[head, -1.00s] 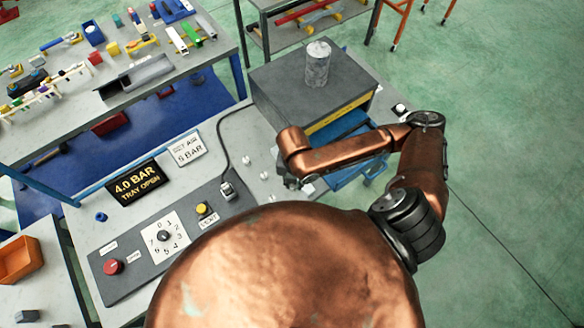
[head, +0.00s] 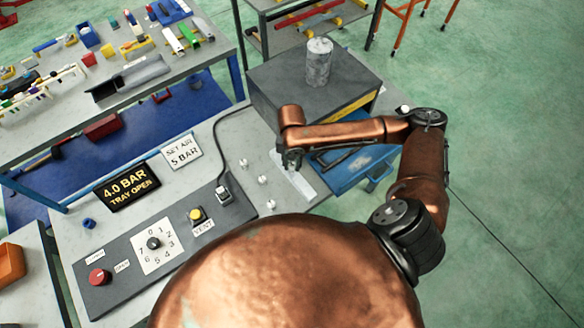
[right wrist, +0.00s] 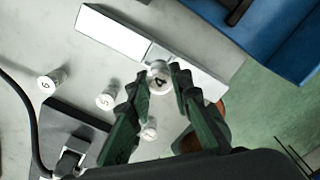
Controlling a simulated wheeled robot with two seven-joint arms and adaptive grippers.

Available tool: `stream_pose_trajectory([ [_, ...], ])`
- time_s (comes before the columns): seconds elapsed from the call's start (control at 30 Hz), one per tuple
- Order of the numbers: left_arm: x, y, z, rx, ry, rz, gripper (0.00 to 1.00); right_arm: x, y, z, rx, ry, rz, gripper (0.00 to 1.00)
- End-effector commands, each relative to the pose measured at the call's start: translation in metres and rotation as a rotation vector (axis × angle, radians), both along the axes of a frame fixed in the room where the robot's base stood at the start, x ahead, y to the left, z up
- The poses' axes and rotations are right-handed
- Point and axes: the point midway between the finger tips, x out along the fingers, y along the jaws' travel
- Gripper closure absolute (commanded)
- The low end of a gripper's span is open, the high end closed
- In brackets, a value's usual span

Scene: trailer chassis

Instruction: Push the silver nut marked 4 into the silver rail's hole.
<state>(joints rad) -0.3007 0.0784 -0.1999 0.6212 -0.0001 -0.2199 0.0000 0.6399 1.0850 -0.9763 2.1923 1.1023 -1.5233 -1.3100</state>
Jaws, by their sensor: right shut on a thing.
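My right gripper (right wrist: 160,84) is shut on the silver nut marked 4 (right wrist: 158,76), with one dark ridged finger on each side. The nut's numbered face points towards the wrist camera. Behind it lies the silver rail (right wrist: 115,33), a flat pale bar running diagonally on the bench. The nut overlaps the rail in this view; I cannot tell whether it touches it. The rail's hole is not visible. In the head view my right gripper (head: 291,160) is small and dark above the rail (head: 298,183). My left gripper is out of view.
Pale nuts marked 6 (right wrist: 50,82) and 5 (right wrist: 107,99) stand left of the gripper, and another nut (right wrist: 149,130) is close below the fingers. A control panel (head: 125,270) and a sign reading "4.0 BAR TRAY OPEN" (head: 127,188) are left. A blue drawer (head: 352,168) is right.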

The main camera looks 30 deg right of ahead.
Motion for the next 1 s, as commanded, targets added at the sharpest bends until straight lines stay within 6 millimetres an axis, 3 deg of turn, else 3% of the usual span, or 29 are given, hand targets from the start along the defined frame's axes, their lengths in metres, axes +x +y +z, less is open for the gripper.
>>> stream_pose_trajectory([
  [0.33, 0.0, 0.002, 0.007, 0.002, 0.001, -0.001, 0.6, 0.004, -0.003, -0.036, -0.002, 0.001, 0.0, 1.0],
  [0.67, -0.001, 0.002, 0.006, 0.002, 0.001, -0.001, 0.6, 0.004, -0.003, -0.04, -0.002, 0.001, 0.001, 1.0],
  [0.7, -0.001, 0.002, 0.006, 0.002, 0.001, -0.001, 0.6, 0.004, -0.003, -0.04, -0.001, 0.001, 0.001, 0.79],
  [0.93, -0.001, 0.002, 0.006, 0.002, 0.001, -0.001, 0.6, 0.004, -0.003, -0.04, -0.002, 0.001, 0.001, 0.64],
  [1.0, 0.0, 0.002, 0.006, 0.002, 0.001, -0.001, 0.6, 0.004, -0.003, -0.04, -0.002, 0.001, 0.001, 0.63],
])
